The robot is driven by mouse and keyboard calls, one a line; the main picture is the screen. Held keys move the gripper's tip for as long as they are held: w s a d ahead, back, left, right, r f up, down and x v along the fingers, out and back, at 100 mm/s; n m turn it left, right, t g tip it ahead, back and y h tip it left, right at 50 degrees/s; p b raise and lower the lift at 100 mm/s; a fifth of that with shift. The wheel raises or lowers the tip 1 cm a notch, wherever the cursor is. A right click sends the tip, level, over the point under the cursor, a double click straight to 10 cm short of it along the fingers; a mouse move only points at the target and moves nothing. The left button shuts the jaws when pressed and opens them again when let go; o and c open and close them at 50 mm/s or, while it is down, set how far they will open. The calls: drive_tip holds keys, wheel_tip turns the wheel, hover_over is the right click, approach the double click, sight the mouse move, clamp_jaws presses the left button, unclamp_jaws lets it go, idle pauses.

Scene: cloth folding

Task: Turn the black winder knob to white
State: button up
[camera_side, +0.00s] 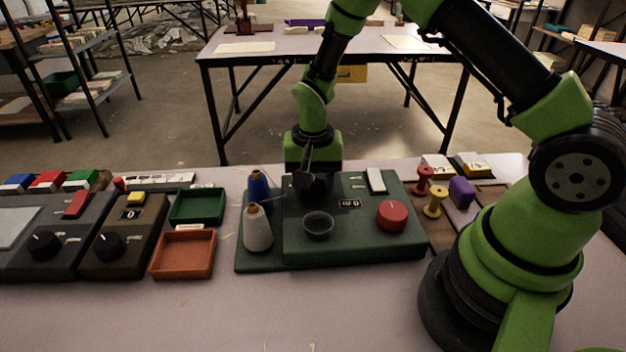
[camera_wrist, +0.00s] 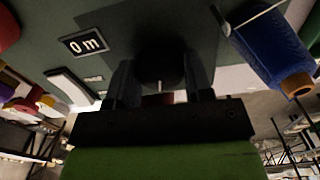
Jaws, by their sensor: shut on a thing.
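The dark green winder box (camera_side: 350,250) stands mid-table. My gripper (camera_side: 314,190) reaches down onto its far left part and hides the black knob there in the side view. In the wrist view the round black winder knob (camera_wrist: 160,62) sits between the two fingers of my gripper (camera_wrist: 160,85), which are shut on it. A short pale mark shows on the knob, pointing toward the gripper body. A white thread cone (camera_side: 257,232) and a blue thread cone (camera_side: 259,190) stand at the box's left; the blue cone also shows in the wrist view (camera_wrist: 268,48).
The box carries a red knob (camera_side: 391,215), a dark round cup (camera_side: 318,225), a white switch (camera_side: 376,180) and a small display (camera_side: 349,204). Green (camera_side: 197,207) and orange (camera_side: 183,255) trays and control panels lie left. The front table is clear.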

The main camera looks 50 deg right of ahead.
sight(313, 183)
drive_tip(key=n, duration=1.1)
drive_tip(key=shift+n, duration=0.3)
idle(0.4)
drive_tip(key=o, duration=0.9)
drive_tip(key=shift+o, duration=0.2)
wheel_tip(313, 183, up, 10)
drive_tip(key=shift+r, duration=0.1)
